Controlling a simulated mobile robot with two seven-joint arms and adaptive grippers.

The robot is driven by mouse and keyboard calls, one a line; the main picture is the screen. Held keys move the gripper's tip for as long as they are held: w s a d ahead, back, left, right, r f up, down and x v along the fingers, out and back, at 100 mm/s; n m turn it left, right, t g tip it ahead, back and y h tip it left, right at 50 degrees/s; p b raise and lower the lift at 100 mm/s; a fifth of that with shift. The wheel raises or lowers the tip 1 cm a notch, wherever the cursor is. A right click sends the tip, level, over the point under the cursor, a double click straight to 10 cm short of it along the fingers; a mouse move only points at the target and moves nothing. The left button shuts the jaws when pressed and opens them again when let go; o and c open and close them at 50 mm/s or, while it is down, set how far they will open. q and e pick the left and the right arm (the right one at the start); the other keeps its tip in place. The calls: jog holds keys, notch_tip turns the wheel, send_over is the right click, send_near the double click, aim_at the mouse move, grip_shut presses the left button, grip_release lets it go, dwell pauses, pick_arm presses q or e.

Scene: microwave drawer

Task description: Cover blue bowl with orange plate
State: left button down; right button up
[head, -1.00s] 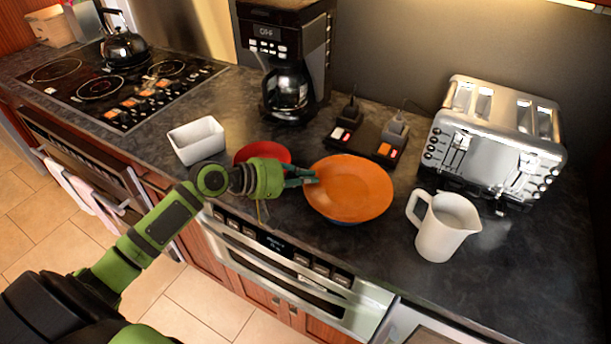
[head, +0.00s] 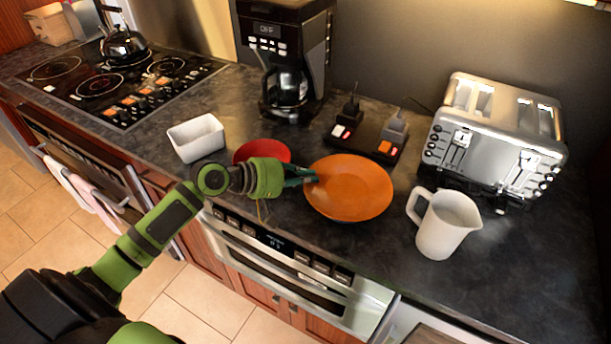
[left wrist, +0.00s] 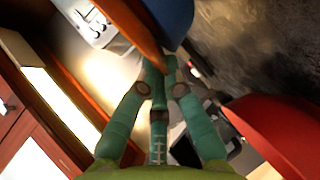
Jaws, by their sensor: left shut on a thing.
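The orange plate (head: 350,188) is right of the middle in the head view, above the counter in front of the power strip. My left gripper (head: 308,178) is shut on its left rim. In the left wrist view the plate (left wrist: 138,30) shows edge-on at the fingertips (left wrist: 158,65). The blue bowl (left wrist: 174,18) is directly beneath the plate there; in the head view the plate hides almost all of it. I cannot tell whether the plate rests fully on the bowl. My right gripper is out of view.
A red bowl (head: 262,151) lies just behind my left gripper. A white dish (head: 196,138) stands left of it, a white pitcher (head: 446,225) right of the plate. The coffee maker (head: 285,60), power strip (head: 368,133) and toaster (head: 495,140) stand behind.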

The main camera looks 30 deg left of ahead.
pick_arm(q)
jog(key=shift+f, duration=0.25)
dwell(0.3)
jog(key=c, duration=1.3)
grip_release()
jog(key=shift+f, duration=0.1)
